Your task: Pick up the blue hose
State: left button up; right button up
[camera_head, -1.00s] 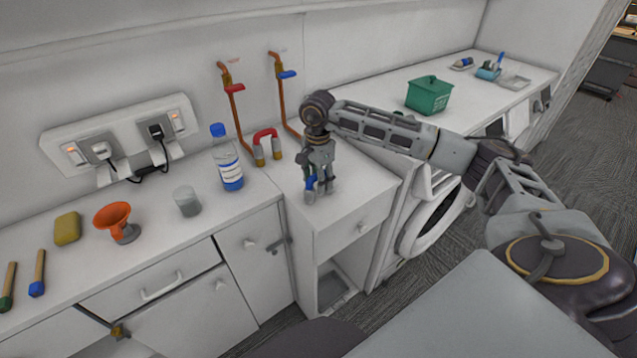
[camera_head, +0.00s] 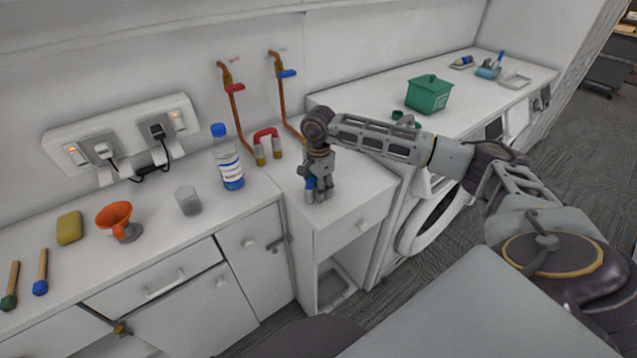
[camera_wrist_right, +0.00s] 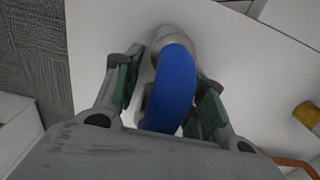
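The blue hose (camera_wrist_right: 174,88) is a thick curved blue tube with a grey metal end. In the right wrist view it lies between the two fingers of my right gripper (camera_wrist_right: 170,85). A narrow gap shows on its left side, and its right side is close to the other finger. In the head view my right gripper (camera_head: 319,192) points down over the white cabinet top, and a bit of the blue hose (camera_head: 310,183) shows at its fingers. The gripper hides the rest. My left gripper is not in view.
A red curved hose (camera_head: 267,134) with metal ends stands behind the gripper. Copper pipes (camera_head: 240,110) run up the wall. A green box (camera_head: 428,94) is on the right counter.

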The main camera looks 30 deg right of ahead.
grip_shut()
jog(key=shift+r, duration=0.1)
notch_tip(320, 180, up, 9)
jog(key=shift+f+b, duration=0.2)
jog(key=shift+b, duration=0.5)
jog(key=shift+r, duration=0.6)
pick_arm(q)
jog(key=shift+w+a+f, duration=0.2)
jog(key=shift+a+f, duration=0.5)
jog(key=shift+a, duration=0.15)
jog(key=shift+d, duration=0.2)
